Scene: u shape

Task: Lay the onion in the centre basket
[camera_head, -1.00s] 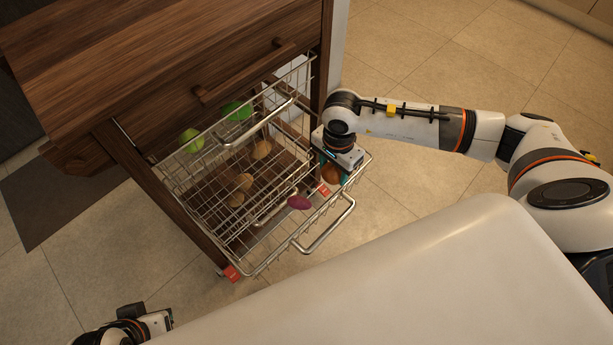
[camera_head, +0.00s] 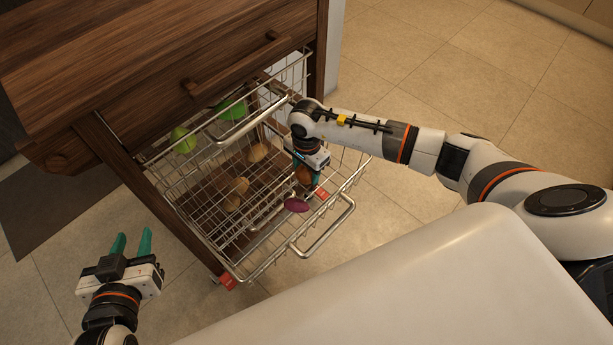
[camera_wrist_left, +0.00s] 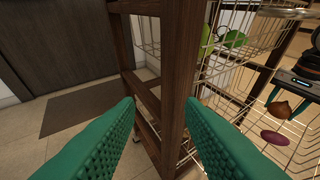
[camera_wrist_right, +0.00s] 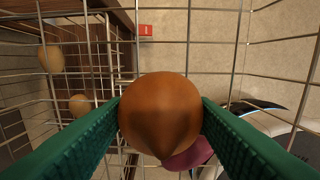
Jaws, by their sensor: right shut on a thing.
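My right gripper (camera_head: 306,174) is shut on the brown onion (camera_head: 303,177), above the right part of the pulled-out wire baskets (camera_head: 262,268). In the right wrist view the onion (camera_wrist_right: 160,112) sits between both green fingers, over wire mesh. It also shows in the left wrist view (camera_wrist_left: 279,109). The baskets overlap from above, so I cannot tell exactly which one lies directly below the onion. Potatoes (camera_head: 236,190) lie in a basket at the middle. My left gripper (camera_head: 131,245) is open and empty, left of the cart.
A purple vegetable (camera_head: 297,205) lies near the front basket handle (camera_head: 325,232). Green produce (camera_head: 231,110) sits in the upper basket, below the wooden drawer (camera_head: 205,90). Wire rims and handles surround the right gripper. Tiled floor (camera_head: 420,75) is clear to the right.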

